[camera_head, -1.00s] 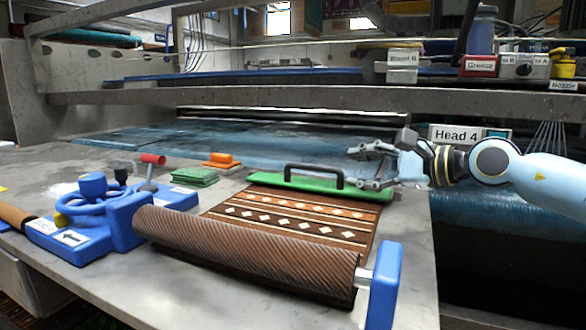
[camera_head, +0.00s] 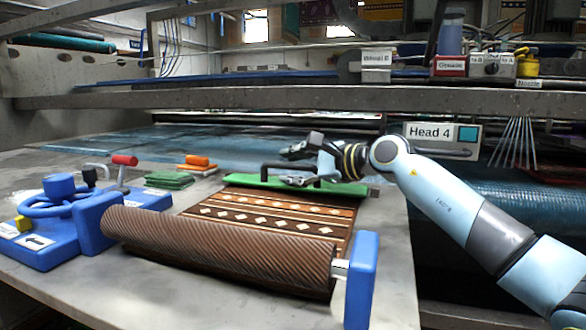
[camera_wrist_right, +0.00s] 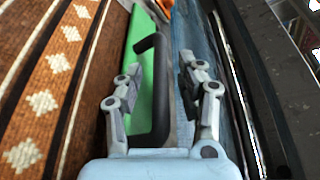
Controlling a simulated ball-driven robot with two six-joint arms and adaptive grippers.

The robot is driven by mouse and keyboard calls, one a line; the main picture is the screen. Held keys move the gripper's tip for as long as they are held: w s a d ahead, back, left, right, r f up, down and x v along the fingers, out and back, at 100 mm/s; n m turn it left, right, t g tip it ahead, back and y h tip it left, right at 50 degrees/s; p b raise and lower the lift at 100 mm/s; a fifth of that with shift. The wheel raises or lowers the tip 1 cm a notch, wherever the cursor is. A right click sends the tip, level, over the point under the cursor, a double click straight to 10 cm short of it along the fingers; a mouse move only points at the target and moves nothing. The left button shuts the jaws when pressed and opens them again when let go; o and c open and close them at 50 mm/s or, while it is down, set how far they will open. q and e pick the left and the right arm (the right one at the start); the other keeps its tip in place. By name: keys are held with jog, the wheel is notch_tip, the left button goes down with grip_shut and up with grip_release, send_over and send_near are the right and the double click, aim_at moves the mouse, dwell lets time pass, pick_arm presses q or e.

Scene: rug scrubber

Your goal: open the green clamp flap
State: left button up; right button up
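The green clamp flap (camera_head: 240,180) lies flat across the far end of the patterned rug (camera_head: 270,211), with a black bar handle (camera_head: 265,171) standing on it. My right gripper (camera_head: 291,166) reaches in from the right and overlaps the handle in the head view. In the right wrist view, the gripper (camera_wrist_right: 160,70) is open, and the handle (camera_wrist_right: 160,95) shows between its spread fingers, beside the green flap (camera_wrist_right: 139,35). Contact with the handle cannot be told. My left gripper is not in view.
A brown ribbed roller (camera_head: 220,248) crosses the rug's near end, with a blue end block (camera_head: 361,280) at right. A blue handwheel unit (camera_head: 58,205), green cloths (camera_head: 168,180) and an orange block (camera_head: 197,161) are at left. The "Head 4" sign (camera_head: 433,131) hangs behind my arm.

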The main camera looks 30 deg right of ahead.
grip_shut()
dwell(0.3)
